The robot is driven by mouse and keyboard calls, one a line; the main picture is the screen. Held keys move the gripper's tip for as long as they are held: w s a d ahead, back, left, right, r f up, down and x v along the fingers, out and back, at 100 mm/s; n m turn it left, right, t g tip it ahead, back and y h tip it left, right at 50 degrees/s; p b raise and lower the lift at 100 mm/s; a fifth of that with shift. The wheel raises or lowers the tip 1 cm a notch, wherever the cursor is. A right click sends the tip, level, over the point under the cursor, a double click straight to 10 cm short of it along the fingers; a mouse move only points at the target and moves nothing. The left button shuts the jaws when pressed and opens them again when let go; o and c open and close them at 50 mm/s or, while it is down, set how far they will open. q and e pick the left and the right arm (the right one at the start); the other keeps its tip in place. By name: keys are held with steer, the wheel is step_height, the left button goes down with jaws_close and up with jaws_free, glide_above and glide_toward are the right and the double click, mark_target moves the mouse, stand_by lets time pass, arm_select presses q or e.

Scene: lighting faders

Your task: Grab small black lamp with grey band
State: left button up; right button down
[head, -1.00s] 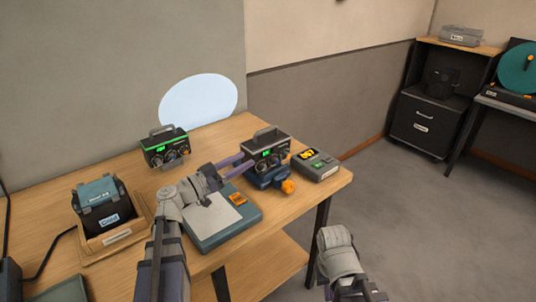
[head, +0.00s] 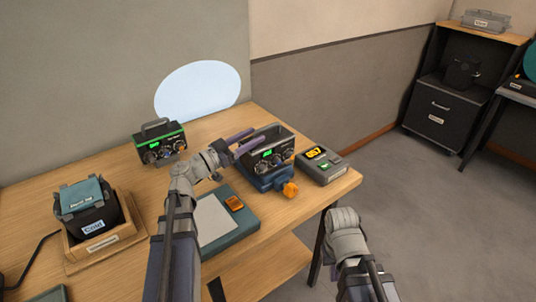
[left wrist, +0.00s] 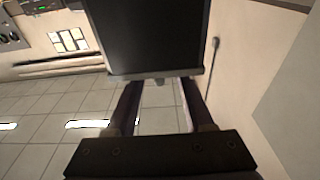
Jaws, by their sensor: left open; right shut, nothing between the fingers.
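A small black box-shaped lamp with a grey band (head: 268,150), a green display and knobs stands on a blue base with an orange knob (head: 290,189), near the desk's right side. My left gripper (head: 250,146) is open at the lamp's left side, its fingers reaching up to it. In the left wrist view a dark box with a grey edge (left wrist: 155,35) lies just beyond the fingertips; I cannot tell whether they touch it. A similar black lamp with a green band (head: 160,145) stands further left. My right arm shows at the lower right, its fingers out of sight.
A grey device with a yellow display (head: 322,166) stands just right of the lamp. A teal board with a paper sheet (head: 243,232) lies in front. A wooden tray (head: 105,262) holds a black case at left. Floor is clear at right.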

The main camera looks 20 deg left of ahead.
mark_target(267, 127)
arm_select(q)
steer(key=shift+p+x, duration=0.55)
steer(key=shift+x, duration=2.6)
steer(key=shift+s+r, duration=0.1)
steer(key=shift+c, duration=0.3)
jaws_close()
